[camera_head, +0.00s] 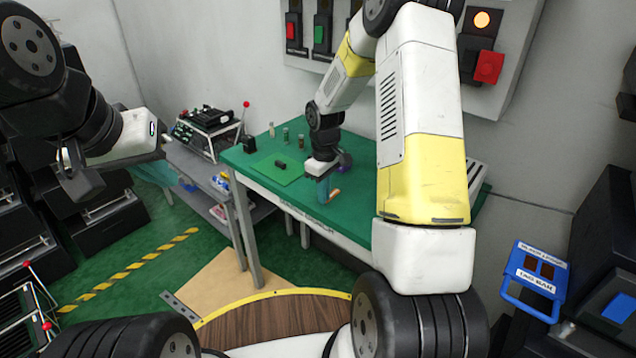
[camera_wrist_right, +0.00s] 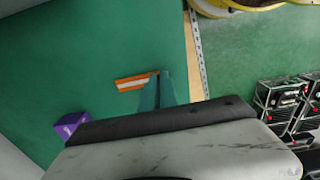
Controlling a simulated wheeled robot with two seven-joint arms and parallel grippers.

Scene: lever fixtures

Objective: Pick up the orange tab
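The orange tab (camera_wrist_right: 130,82), with a pale stripe along it, lies on the green tabletop in the right wrist view. It also shows in the head view (camera_head: 335,194), just right of my right gripper (camera_head: 322,186). My right gripper points down at the table, and a teal, see-through piece (camera_wrist_right: 165,92) under it reaches close to the tab's right end. I cannot tell if they touch. The gap between its fingers is not clear.
A purple block (camera_wrist_right: 70,124) lies near the tab. The green table (camera_head: 362,215) also holds a light green mat (camera_head: 275,170), a small black block (camera_head: 280,164) and several small bottles at the back. A grey side table (camera_head: 190,160) carries a device with a red-knobbed lever.

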